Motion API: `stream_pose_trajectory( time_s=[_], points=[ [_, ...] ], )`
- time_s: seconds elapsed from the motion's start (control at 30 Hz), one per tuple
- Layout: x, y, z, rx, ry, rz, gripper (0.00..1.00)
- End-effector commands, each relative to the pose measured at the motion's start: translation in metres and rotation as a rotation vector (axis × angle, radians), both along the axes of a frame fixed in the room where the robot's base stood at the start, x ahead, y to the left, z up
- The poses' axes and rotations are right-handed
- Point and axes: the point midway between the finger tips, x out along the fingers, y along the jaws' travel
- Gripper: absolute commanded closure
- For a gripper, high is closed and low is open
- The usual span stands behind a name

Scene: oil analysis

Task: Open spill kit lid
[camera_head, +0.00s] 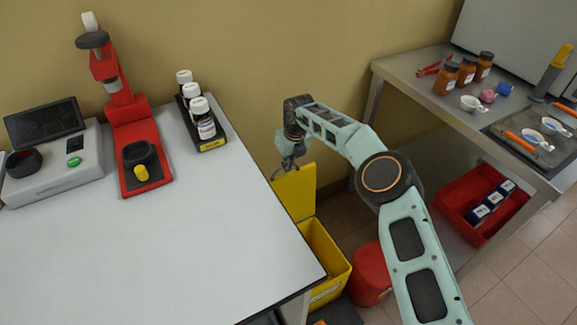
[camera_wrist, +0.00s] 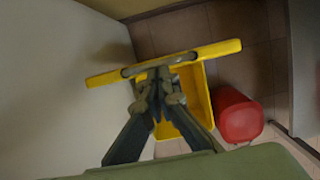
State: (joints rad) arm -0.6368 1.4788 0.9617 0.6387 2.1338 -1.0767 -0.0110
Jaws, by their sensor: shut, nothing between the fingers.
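The yellow spill kit (camera_head: 330,262) stands on the floor beside the left table, and its box is open at the top. Its yellow lid (camera_head: 297,192) stands raised, roughly upright, at the far side of the box. In the wrist view the lid (camera_wrist: 218,49) shows nearly edge-on as a long yellow bar, with part of the box (camera_wrist: 202,95) below it. My gripper (camera_head: 289,166) is at the lid's upper edge. In the wrist view its closed fingertips (camera_wrist: 158,74) overlap a grey bar on the lid; whether they touch it is unclear.
A red bin (camera_head: 370,275) stands right of the spill kit. The white-topped table (camera_head: 215,255) is close on the left, holding bottles (camera_head: 200,118) and a red instrument (camera_head: 140,150). A steel bench (camera_head: 415,85) stands right, with a red crate (camera_head: 455,205) below.

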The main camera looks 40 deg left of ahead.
Motion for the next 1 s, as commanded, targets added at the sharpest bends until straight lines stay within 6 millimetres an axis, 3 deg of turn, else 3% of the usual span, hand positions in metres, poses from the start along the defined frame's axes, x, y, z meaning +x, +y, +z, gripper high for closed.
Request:
stream_pose_trajectory(
  time_s=[0.27,0.7,1.0],
  points=[
    [0.001,-0.002,0.012,0.002,-0.001,-0.001,1.00],
    [-0.008,-0.020,0.095,0.001,-0.002,0.000,1.00],
    [-0.010,-0.025,0.117,-0.001,0.000,0.000,1.00]
  ],
)
